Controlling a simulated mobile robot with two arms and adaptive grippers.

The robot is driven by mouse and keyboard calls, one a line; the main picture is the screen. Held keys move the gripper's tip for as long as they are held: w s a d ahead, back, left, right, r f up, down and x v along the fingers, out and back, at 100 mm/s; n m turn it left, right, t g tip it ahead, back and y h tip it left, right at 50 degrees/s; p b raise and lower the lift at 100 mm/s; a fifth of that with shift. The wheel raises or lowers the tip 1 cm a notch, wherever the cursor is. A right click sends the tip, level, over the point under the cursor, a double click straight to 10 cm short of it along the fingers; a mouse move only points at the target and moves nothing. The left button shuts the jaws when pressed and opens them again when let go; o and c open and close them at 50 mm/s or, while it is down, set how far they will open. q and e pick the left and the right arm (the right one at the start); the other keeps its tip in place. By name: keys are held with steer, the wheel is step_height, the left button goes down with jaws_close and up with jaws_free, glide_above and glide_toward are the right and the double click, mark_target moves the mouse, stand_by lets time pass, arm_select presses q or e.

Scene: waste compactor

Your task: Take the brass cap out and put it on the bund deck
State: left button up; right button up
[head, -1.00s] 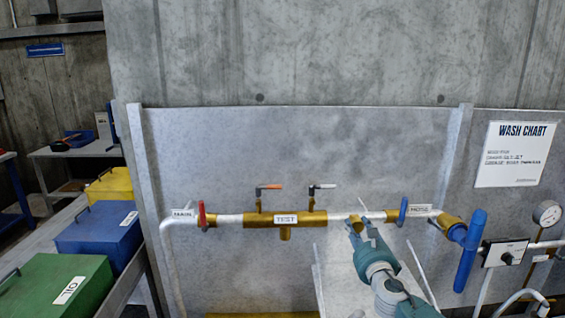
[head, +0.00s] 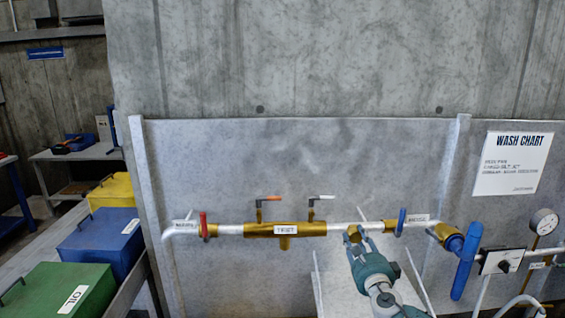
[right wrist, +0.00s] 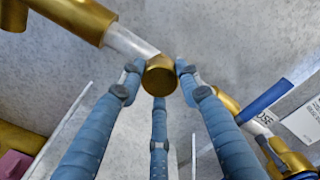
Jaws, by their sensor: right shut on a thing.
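The brass cap (right wrist: 160,75) is round and gold-coloured, and in the right wrist view its end face shows between my fingers. In the head view the brass (head: 354,234) shows at the pipe line, right of the TEST fitting. My right gripper (right wrist: 158,72) has blue segmented fingers closed around the cap; in the head view its teal body (head: 372,268) is below the pipe. I cannot tell whether the cap is clear of the pipe. My left gripper is not in view. I cannot make out the bund deck with certainty.
The brass TEST fitting (head: 285,230) carries two small levers. A red valve handle (head: 203,224) is to the left and a blue one (head: 401,221) close to the right of my gripper. A large blue handle (head: 466,262) is further right. Lidded bins (head: 98,243) stand at left.

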steer(key=shift+r+n+p, duration=0.15)
steer(key=shift+n+p, duration=0.35)
steer(key=shift+p, duration=0.15)
steer(key=shift+n+p, duration=0.35)
steer(key=shift+n, duration=1.05)
steer(key=shift+f+n, duration=0.2)
steer(key=shift+n, duration=0.5)
steer(key=o, duration=1.3)
steer(key=shift+c, duration=0.2)
steer(key=shift+c, duration=0.4)
